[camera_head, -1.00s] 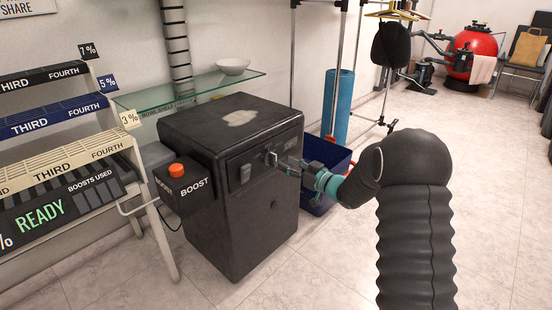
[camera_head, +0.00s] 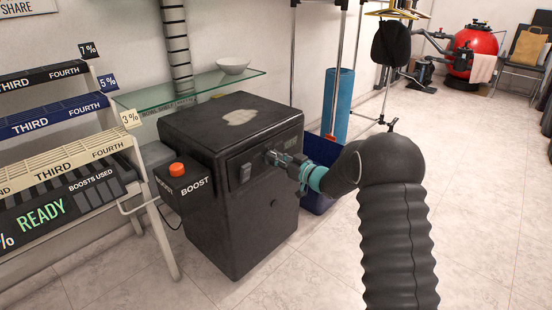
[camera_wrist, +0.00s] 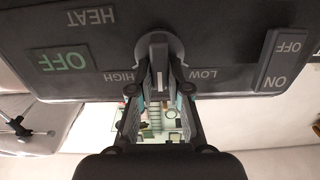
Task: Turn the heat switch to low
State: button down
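The heat switch is a grey round knob with a straight handle (camera_wrist: 158,50) on the front panel of a black heater box (camera_head: 225,190). In the wrist view the panel appears upside down, with HIGH left of the knob and LOW right of it. The handle points straight down in that picture, between the two labels. My gripper (camera_wrist: 160,82) is at the knob, with one finger on each side of the handle. Whether the fingers press on it cannot be told. In the head view my gripper (camera_head: 275,158) partly hides the knob.
A green OFF display (camera_wrist: 63,62) and an ON/OFF rocker (camera_wrist: 283,60) share the panel. A BOOST box with an orange button (camera_head: 177,169) is on the heater's left side. A blue bin (camera_head: 317,202) stands behind my arm. Open floor lies to the right.

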jog(key=shift+b, duration=0.4)
jog(key=shift+s+a+f+n+b, duration=0.1)
jog(key=shift+n+b, duration=1.85)
jog(key=shift+b, duration=0.05)
jog(key=shift+s+a+f+n+b, duration=0.1)
jog(key=shift+s+n+b, duration=0.05)
jog(key=shift+n+b, duration=1.85)
jog(key=shift+s+f+n+b, duration=0.1)
jog(key=shift+n+b, duration=1.85)
jog(key=shift+b, duration=0.05)
jog(key=c, duration=1.2)
grip_release()
jog(key=shift+d, duration=0.15)
jog(key=shift+o, duration=0.4)
